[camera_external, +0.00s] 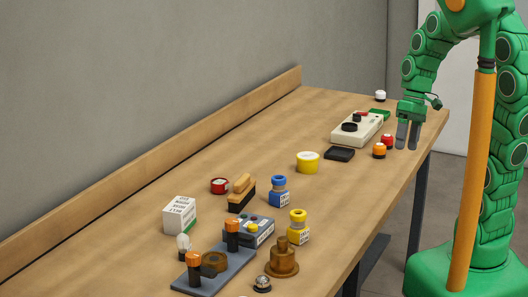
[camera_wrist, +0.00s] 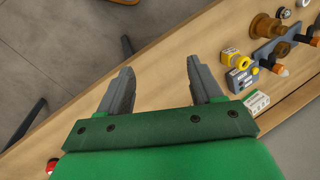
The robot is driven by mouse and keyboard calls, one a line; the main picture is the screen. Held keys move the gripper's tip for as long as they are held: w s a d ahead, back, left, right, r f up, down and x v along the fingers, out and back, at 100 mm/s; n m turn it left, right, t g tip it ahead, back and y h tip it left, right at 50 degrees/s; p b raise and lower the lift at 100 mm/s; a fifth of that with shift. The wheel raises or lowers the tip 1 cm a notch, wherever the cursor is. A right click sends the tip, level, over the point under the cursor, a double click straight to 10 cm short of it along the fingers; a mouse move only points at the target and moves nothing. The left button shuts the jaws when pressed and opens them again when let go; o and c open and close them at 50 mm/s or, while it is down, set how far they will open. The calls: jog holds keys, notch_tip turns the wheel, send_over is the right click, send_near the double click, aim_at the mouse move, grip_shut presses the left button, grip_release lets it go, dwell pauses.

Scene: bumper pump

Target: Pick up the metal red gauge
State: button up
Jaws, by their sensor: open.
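The red gauge (camera_external: 219,185) appears to be the small, round red item with a pale face on the workbench, left of a brush with a tan handle. My gripper (camera_external: 407,145) is at the far right of the bench, near its edge, pointing down and well away from the gauge. In the wrist view my gripper (camera_wrist: 164,78) is open, with nothing between its fingers. A red item (camera_wrist: 52,166) is cut off at the lower left there, and I cannot tell which one it is.
Beside my gripper stand a red button (camera_external: 387,140), an orange button (camera_external: 379,150) and a cream control box (camera_external: 352,130). Around the gauge are a white box (camera_external: 180,214), a blue-topped bottle (camera_external: 279,190) and a yellow tub (camera_external: 307,162). A brown metal part (camera_external: 282,264) stands nearer the front.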

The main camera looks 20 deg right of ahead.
jog(key=w+a+n+y, duration=0.3)
jog(key=w+a+n, duration=0.1)
jog(key=w+a, duration=0.55)
jog(key=n+y, duration=0.4)
jog(key=n, duration=0.3)
send_near(220, 180)
jog(key=s+d+r, duration=0.7)
jog(key=s+d, duration=0.1)
jog(key=d, duration=0.1)
jog(key=w+a+f+n, duration=0.1)
jog(key=w+a+f, duration=0.1)
jog(key=f, duration=0.1)
jog(key=w+a+f+n+y, duration=0.1)
jog(key=w+a+f, duration=0.1)
jog(key=w+a, duration=0.1)
jog(key=w+a+f+n+y, duration=0.1)
jog(key=w+a+f, duration=0.1)
jog(key=w+f, duration=0.1)
jog(key=shift+a+f+n, duration=0.25)
jog(key=shift+f+n, duration=0.05)
jog(key=shift+n, duration=0.1)
jog(key=shift+x, duration=4)
jog(key=shift+r, duration=0.1)
jog(key=c, duration=0.8)
jog(key=shift+r, duration=0.1)
